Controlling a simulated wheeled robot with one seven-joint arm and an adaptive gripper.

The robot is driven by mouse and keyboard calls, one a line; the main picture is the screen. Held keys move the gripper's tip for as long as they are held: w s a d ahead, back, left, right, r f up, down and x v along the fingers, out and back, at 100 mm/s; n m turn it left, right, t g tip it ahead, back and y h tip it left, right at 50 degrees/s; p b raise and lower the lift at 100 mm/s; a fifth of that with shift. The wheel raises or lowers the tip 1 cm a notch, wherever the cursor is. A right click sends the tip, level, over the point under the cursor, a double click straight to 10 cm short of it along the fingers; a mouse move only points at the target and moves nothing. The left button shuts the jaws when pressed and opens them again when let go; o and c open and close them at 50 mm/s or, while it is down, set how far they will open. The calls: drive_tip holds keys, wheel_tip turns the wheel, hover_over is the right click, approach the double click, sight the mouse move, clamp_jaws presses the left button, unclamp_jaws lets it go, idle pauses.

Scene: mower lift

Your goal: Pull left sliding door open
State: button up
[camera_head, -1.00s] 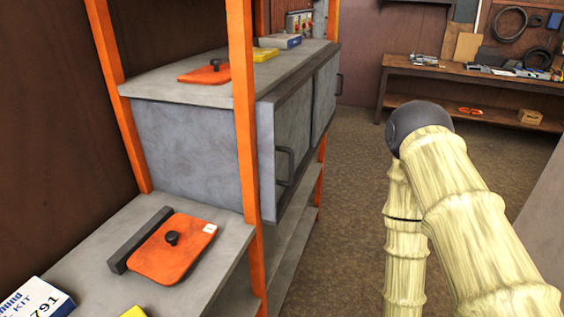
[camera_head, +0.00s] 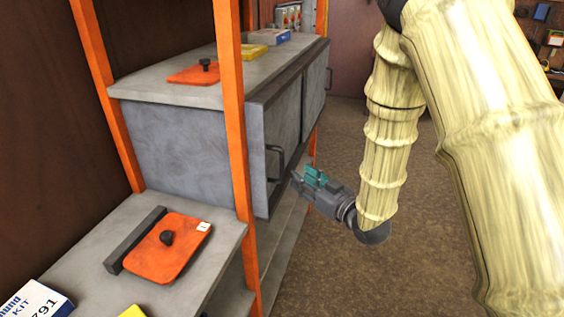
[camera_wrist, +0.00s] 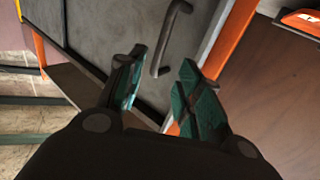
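The left sliding door (camera_head: 287,128) is a grey panel at the near end of the grey cabinet, and it looks closed. Its dark bar handle (camera_head: 274,163) stands upright near the door's left edge. My gripper (camera_head: 299,179) is just right of the handle and slightly below it, with its teal fingers pointing at the cabinet. In the wrist view my gripper (camera_wrist: 158,88) is open, with a clear gap between the fingers. The handle (camera_wrist: 168,42) shows slanted beyond the fingertips, apart from them. Nothing is between the fingers.
An orange post (camera_head: 233,130) stands just left of the door. The right door (camera_head: 315,88) has its own handle farther back. A lower shelf (camera_head: 290,225) runs under the cabinet. The brown floor (camera_head: 320,265) beside it is clear.

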sight(283, 164)
drive_tip(key=p+x, duration=0.3)
drive_tip(key=x, duration=0.5)
drive_tip(key=shift+w+a+p, duration=0.2)
drive_tip(key=shift+a+p, duration=0.05)
drive_tip(key=shift+p, duration=0.1)
drive_tip(key=shift+x, duration=0.85)
clamp_jaws()
